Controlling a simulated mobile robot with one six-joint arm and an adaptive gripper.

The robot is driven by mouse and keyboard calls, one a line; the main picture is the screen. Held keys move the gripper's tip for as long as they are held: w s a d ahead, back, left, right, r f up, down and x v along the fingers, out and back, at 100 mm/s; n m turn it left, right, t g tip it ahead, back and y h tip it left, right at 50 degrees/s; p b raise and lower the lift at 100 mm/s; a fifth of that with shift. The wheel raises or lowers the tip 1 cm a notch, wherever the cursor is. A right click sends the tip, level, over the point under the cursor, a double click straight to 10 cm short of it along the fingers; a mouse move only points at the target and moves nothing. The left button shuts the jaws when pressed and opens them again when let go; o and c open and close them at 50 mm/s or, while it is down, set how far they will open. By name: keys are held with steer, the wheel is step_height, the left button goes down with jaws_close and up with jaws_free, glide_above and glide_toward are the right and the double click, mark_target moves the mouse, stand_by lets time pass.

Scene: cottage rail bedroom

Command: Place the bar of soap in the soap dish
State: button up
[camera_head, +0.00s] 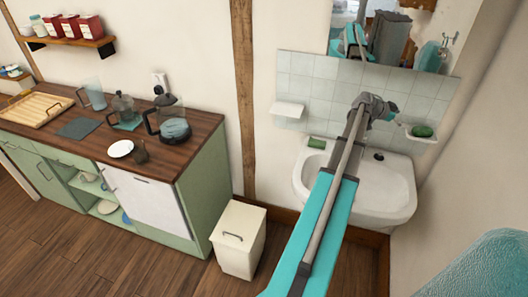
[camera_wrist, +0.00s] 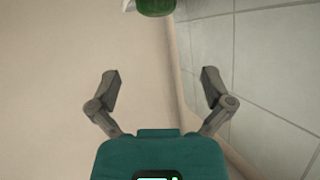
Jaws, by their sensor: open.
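A green rounded bar of soap (camera_head: 423,131) lies in the white soap dish (camera_head: 434,139) on the wall at the right of the sink. The soap also shows at the top edge of the wrist view (camera_wrist: 156,6), with a little of the white dish (camera_wrist: 129,6) beside it. My gripper (camera_head: 391,114) is just left of this dish in the head view. In the wrist view its fingers (camera_wrist: 162,82) are spread wide with nothing between them, and the soap is beyond them, apart from both.
An empty white wall ledge (camera_head: 287,109) is on the left tiles. A mirror (camera_head: 400,38) hangs above; a wall (camera_head: 460,160) stands close on the right.

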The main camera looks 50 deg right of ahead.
steer(key=w+a+f+n+t, duration=0.2)
steer(key=w+a+n, duration=0.1)
steer(key=w+a, duration=0.65)
steer(key=w+a+f+n+t+y, duration=0.1)
steer(key=w+a+f+n+t, duration=0.15)
steer(key=w+a, duration=0.7)
steer(key=w+a+f+n+t, duration=0.2)
steer(key=w+a+n, duration=0.25)
steer(key=w, duration=0.95)
steer(key=w+a+f+n+t+y, duration=0.15)
steer(key=w+a+n, duration=0.4)
steer(key=a, duration=0.75)
steer(key=w+a+f+n+t+y, duration=0.1)
steer(key=w+a+f+n+t, duration=0.1)
steer(key=w+a, duration=0.8)
steer(key=s+a+n+y, duration=0.1)
steer(key=a+n+y, duration=0.1)
steer(key=a, duration=1.1)
steer(key=s+a+f+n+y, duration=0.1)
steer(key=a+n, duration=0.4)
steer(key=a, duration=0.8)
steer(key=s+a+n+y, duration=0.2)
steer(key=a+n, duration=0.2)
steer(key=a, duration=0.9)
steer(key=shift+s+f+y, duration=0.15)
steer(key=shift+f+y, duration=0.1)
steer(key=shift+y, duration=0.1)
